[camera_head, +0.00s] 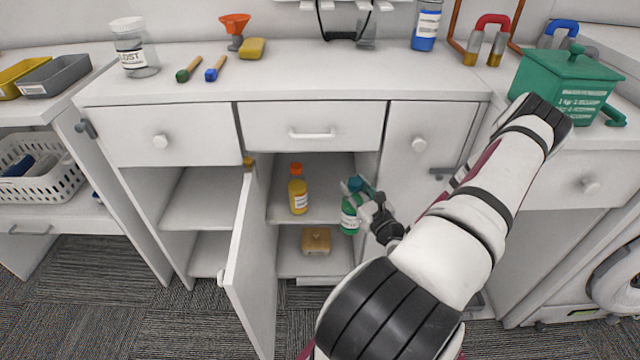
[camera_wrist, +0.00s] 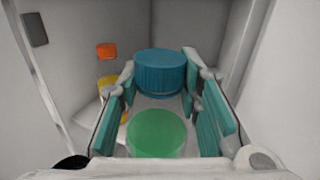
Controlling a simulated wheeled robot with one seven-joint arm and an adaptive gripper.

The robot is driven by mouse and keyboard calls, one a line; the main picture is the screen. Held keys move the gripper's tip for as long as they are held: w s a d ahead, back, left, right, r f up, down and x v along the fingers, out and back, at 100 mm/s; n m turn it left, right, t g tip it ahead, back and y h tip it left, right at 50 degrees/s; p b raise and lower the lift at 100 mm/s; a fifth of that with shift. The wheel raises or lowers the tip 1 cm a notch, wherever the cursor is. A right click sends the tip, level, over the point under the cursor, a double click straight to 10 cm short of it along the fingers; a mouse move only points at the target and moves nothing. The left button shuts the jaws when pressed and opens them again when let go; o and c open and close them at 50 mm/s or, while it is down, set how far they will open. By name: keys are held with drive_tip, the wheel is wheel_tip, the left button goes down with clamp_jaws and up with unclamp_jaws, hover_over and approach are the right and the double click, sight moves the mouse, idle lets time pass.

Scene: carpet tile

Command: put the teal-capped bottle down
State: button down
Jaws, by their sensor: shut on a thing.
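The teal-capped bottle (camera_head: 349,216) has a green body and a white label. It is inside the open cabinet, at the right of the upper shelf (camera_head: 284,208). My gripper (camera_head: 362,190) is shut on it near the top. In the wrist view the teal cap (camera_wrist: 160,72) and green contents (camera_wrist: 156,133) show between the teal finger pads of my gripper (camera_wrist: 163,95). The bottle looks about upright. I cannot tell whether its base touches the shelf.
A yellow bottle with an orange cap (camera_head: 298,195) stands to the left on the same shelf. A tan box (camera_head: 316,240) sits on the shelf below. The open cabinet door (camera_head: 245,255) stands out at the left. The cabinet's right wall is close to my gripper.

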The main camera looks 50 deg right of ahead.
drive_tip(key=w+d+f+b, duration=0.2)
drive_tip(key=w, duration=0.5)
drive_tip(key=w+d+f+b, duration=0.2)
drive_tip(key=w+d, duration=0.1)
drive_tip(key=w, duration=0.3)
drive_tip(key=shift+w+d+f, duration=0.2)
drive_tip(key=shift+w+f, duration=0.15)
drive_tip(key=shift+f, duration=0.1)
drive_tip(key=c, duration=1.2)
unclamp_jaws()
drive_tip(key=shift+o, duration=0.2)
drive_tip(key=p+v, duration=0.2)
drive_tip(key=v, duration=1)
drive_tip(key=shift+p, duration=0.3)
